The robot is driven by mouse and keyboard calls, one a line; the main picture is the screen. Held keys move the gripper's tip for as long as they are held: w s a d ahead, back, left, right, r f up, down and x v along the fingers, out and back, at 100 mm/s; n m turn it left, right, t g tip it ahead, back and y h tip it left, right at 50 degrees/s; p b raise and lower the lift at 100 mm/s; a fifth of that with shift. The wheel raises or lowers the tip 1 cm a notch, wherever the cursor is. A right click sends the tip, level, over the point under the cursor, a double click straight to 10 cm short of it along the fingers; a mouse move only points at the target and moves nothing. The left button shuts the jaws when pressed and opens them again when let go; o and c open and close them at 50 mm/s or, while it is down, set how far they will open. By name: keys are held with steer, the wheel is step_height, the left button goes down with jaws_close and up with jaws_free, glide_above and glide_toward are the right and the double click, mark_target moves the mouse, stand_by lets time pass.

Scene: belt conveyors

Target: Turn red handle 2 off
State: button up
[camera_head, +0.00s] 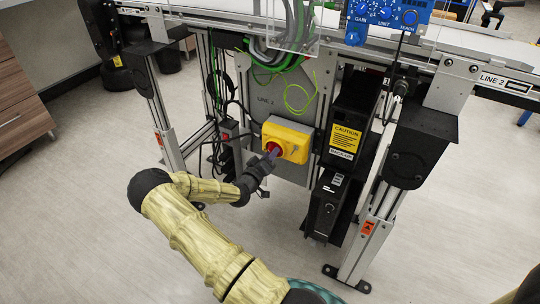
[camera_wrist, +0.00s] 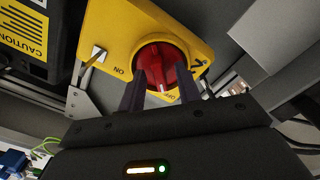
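The red handle (camera_wrist: 163,62) is a round rotary knob on a yellow switch box (camera_wrist: 112,30), which shows in the head view (camera_head: 287,139) on the grey LINE 2 panel. In the wrist view an ON label is left of the knob and an OFF label below it. A pale mark on the knob's lower part lies near OFF; the exact handle angle is hard to tell. My gripper (camera_wrist: 166,72) has its two dark fingers apart, straddling the knob's raised middle, with red visible between them. In the head view my gripper (camera_head: 268,160) reaches the knob and partly hides it.
A black box with a yellow CAUTION label (camera_head: 345,140) stands right of the switch. A blue control box (camera_head: 385,12) sits above. Green cables (camera_head: 297,95) hang over the panel. Conveyor legs (camera_head: 170,150) stand on both sides. The floor in front is clear.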

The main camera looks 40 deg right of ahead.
steer(key=p+v, duration=0.3)
steer(key=v, duration=1.4)
steer(key=shift+a+f, duration=0.1)
steer(key=shift+f, duration=0.05)
